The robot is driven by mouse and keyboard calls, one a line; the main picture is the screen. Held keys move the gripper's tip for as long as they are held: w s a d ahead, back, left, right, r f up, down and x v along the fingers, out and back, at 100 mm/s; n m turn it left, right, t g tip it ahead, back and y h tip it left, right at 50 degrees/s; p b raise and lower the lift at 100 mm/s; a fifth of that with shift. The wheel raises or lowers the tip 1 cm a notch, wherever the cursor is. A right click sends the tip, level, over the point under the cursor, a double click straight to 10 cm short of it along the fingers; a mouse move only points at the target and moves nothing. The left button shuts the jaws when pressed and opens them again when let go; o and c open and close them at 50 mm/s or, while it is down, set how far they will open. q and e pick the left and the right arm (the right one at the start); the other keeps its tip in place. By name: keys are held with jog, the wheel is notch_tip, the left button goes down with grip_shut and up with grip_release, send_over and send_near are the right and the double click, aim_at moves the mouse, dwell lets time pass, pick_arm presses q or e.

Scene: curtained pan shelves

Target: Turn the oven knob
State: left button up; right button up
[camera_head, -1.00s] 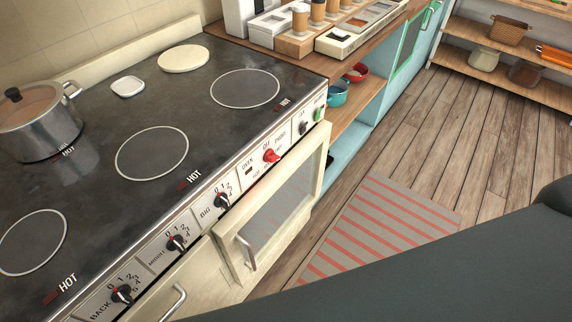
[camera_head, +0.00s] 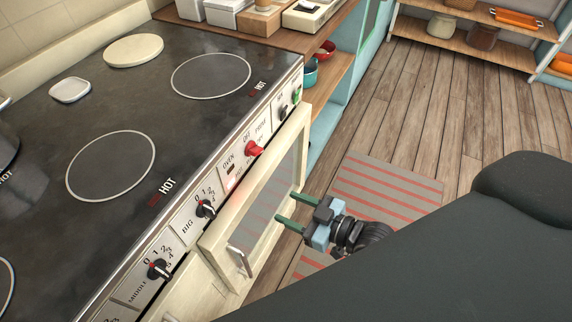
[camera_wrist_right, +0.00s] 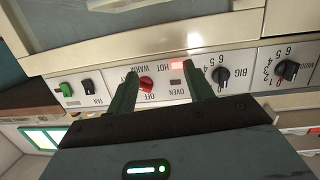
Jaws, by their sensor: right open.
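The red oven knob (camera_head: 254,149) sits on the stove's front panel, between the "BIG" knob and the fan switch. It also shows in the right wrist view (camera_wrist_right: 146,84), between the two fingers as seen there. My right gripper (camera_head: 284,207) is open and empty, with its green fingers pointing at the oven front, below and to the right of the knob and apart from it. The fingers also show in the right wrist view (camera_wrist_right: 162,90). My left gripper is not in view.
Black knobs, "BIG" (camera_head: 205,208) and "MIDDLE" (camera_head: 159,269), line the panel left of the red knob. The oven door (camera_head: 265,205) has a handle (camera_head: 239,261) at its left. A striped rug (camera_head: 385,195) lies on the floor. Open shelves (camera_head: 470,42) stand at the back right.

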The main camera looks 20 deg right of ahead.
jog(key=n+y+b, duration=0.2)
send_near(260, 153)
jog(key=a+f, duration=0.2)
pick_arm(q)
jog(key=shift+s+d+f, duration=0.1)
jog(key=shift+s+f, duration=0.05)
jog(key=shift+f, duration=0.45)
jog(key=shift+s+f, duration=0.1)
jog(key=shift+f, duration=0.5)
pick_arm(e)
jog(key=shift+w+d+r+t, duration=0.25)
jog(key=shift+w+r+t, duration=0.25)
jog(key=shift+w+r, duration=0.25)
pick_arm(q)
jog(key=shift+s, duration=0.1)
pick_arm(e)
jog(key=shift+w+a, duration=0.1)
jog(key=x, duration=0.4)
jog(key=shift+w+a+f+b, duration=0.1)
jog(key=shift+w+b, duration=0.05)
jog(key=shift+b, duration=0.25)
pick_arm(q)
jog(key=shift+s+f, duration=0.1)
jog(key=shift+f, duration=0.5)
pick_arm(e)
jog(key=shift+x, duration=1.2)
